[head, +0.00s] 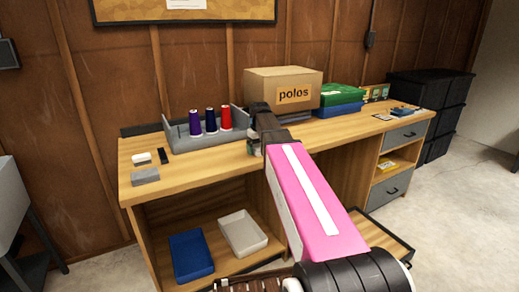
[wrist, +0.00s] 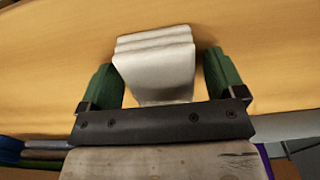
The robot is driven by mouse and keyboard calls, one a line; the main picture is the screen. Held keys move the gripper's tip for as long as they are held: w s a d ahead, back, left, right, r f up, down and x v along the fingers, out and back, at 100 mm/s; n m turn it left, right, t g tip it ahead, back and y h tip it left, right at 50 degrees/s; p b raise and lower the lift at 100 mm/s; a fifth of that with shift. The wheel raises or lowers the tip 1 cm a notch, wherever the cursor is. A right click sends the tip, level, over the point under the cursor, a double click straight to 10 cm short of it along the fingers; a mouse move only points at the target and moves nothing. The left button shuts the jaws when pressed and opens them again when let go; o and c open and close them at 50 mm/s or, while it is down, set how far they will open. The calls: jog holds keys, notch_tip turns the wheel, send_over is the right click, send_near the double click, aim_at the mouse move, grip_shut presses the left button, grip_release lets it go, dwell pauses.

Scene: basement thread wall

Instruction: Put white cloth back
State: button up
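The white cloth (wrist: 155,65) shows in the wrist view as a thick folded stack over the wooden bench top. It lies between the two green fingers of my gripper (wrist: 163,80). The fingers are wide apart, with a narrow gap at the cloth's right side; contact on the left is hard to tell. In the head view my gripper (head: 256,149) is low over the bench, in front of the cardboard box and right of the thread rack. My arm and gripper hide the cloth there.
The bench (head: 205,157) holds a grey rack (head: 180,138) with three thread cones, a "polos" box (head: 268,85), green (head: 342,93) and blue (head: 338,109) cases. A small white item (head: 142,158) and grey block (head: 145,176) lie left. Blue (head: 190,255) and white (head: 243,233) trays sit below.

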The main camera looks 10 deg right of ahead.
aim_at(260, 147)
jog(key=shift+r, duration=0.1)
notch_tip(260, 147, up, 12)
dwell(0.8)
